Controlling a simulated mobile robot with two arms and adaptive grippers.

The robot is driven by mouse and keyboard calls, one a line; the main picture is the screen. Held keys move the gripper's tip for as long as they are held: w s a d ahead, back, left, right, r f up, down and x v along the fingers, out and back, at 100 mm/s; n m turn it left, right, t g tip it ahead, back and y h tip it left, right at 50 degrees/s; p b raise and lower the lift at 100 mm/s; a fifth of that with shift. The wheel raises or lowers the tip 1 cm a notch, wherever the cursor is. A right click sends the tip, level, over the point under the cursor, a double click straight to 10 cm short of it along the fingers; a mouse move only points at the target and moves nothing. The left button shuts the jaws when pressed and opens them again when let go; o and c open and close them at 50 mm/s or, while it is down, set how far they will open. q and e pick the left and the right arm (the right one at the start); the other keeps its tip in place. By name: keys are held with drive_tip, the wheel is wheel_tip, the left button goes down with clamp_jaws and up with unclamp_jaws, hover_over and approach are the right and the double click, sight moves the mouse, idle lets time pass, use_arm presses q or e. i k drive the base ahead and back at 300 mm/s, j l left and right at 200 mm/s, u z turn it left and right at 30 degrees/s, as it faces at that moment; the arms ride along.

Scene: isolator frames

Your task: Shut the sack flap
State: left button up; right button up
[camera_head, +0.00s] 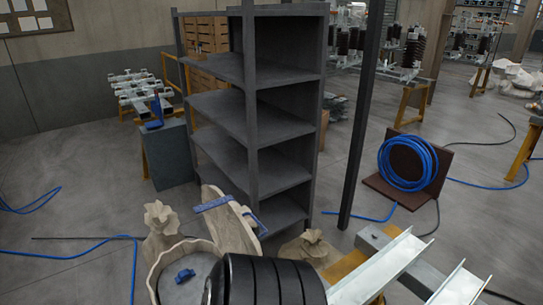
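A beige sack (153,277) stands at the bottom, left of centre, cut off by the lower edge. Its round mouth is open and shows a grey inside with a small blue object (185,276) in it. A stiff beige flap (228,226) with a blue band (212,203) across it stands up behind the mouth, tilted; it appears to be the sack's flap. How it joins the sack is hidden. Neither of my grippers is in view.
Black ribbed discs (265,282) cover the sack's right side. Steel channels (385,270) lie at the lower right. A tied beige bag (311,248) and a dark shelf rack (255,125) stand behind. Blue hose (75,253) crosses the left floor.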

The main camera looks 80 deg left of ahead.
sight(230, 225)
drive_tip(key=j+u, duration=0.1)
drive_tip(key=u, duration=3.3)
drive_tip(key=i+u, duration=0.1)
drive_tip(key=u, duration=0.25)
